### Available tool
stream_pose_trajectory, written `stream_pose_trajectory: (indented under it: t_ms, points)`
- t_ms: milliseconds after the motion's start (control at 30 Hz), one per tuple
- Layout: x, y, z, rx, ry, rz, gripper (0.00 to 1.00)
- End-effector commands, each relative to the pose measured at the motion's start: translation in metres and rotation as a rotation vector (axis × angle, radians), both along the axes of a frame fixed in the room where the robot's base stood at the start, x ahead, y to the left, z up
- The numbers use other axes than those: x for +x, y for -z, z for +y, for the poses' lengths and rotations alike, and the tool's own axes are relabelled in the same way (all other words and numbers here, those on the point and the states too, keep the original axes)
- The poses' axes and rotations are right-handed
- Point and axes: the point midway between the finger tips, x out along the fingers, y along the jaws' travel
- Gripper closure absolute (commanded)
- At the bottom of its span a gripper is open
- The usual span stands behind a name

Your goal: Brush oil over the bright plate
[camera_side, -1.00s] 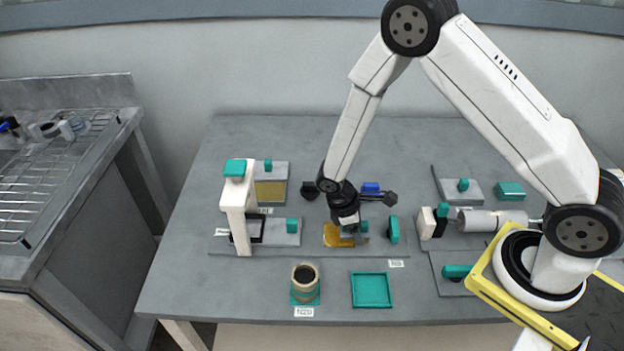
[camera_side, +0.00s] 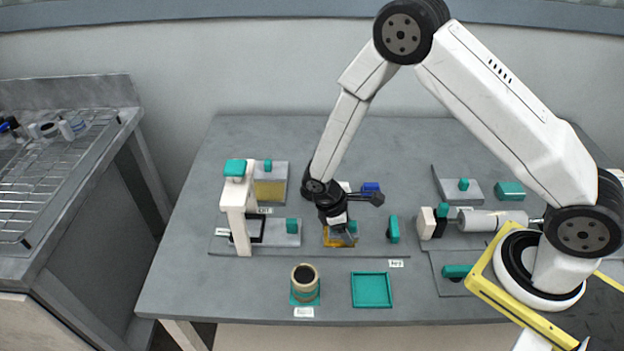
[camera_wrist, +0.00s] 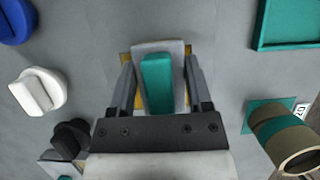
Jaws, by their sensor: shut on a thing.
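A shiny golden plate (camera_side: 328,240) lies on the bench near the middle, with golden edges showing on both sides in the wrist view (camera_wrist: 126,62). My gripper (camera_side: 338,230) is low over it. It is shut on the teal handle (camera_wrist: 157,82) of a grey block (camera_wrist: 158,48), which covers most of the plate. I cannot tell whether the block touches the plate. Another, duller yellow plate (camera_side: 270,191) sits on a grey block at the back left.
A beige cup with a teal band (camera_side: 305,277) and an empty teal tray (camera_side: 371,291) stand in front. A white post fixture (camera_side: 238,210) is left of my gripper. A teal piece (camera_side: 393,229) stands to its right, before a grey cylinder (camera_side: 490,220).

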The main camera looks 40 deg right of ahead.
Motion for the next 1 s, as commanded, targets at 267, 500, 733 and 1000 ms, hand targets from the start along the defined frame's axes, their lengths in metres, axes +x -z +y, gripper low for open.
stream_pose_trajectory:
  t_ms: [267,500,733,1000]
  points:
    - [0.009,0.0,0.009,0.001,0.0,-0.001,0.83]
    - [0.015,-0.001,0.016,0.001,-0.001,0.0,0.83]
    - [0.016,-0.001,0.017,0.0,-0.001,0.0,0.83]
    - [0.022,-0.001,0.022,0.001,0.0,-0.001,0.83]
